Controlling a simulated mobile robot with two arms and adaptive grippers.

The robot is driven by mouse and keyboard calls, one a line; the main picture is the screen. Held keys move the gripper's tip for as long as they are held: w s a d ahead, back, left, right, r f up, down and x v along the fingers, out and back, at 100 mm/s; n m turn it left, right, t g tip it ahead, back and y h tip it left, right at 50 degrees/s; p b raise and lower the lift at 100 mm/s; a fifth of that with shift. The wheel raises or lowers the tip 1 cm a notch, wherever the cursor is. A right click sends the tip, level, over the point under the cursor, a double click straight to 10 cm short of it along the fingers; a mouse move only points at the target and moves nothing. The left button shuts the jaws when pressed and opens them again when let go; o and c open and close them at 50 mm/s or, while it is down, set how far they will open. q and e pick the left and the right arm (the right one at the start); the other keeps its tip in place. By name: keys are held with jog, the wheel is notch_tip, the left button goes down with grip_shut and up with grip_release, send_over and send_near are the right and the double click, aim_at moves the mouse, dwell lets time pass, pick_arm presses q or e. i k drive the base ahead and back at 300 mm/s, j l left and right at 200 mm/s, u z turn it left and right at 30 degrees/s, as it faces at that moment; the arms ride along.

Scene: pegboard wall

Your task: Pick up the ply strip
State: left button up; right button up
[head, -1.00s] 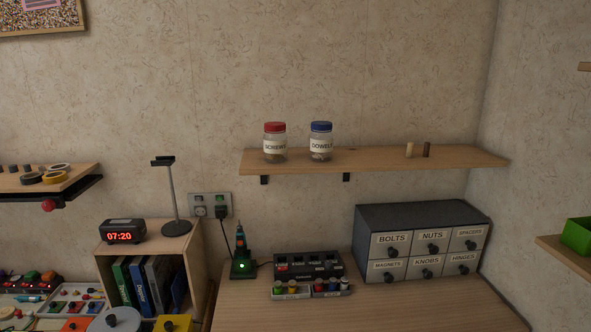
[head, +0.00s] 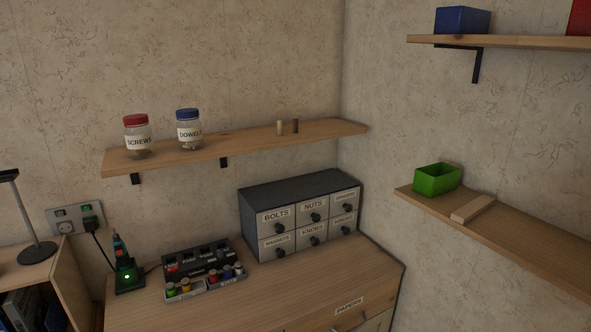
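A flat, pale wooden strip (head: 473,208), which looks like the ply strip, lies on the lower right wall shelf (head: 545,246). It is just right of a green open bin (head: 437,179) and apart from any gripper. Neither of my grippers shows in the head view.
A wooden shelf (head: 240,140) on the back wall holds a screws jar (head: 138,137), a dowels jar (head: 189,130) and two small pegs. Below, a bench (head: 290,292) carries a grey drawer cabinet (head: 300,218). An upper right shelf (head: 520,41) holds a blue bin (head: 462,20).

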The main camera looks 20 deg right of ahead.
aim_at(465, 213)
jog(key=z, duration=1.75)
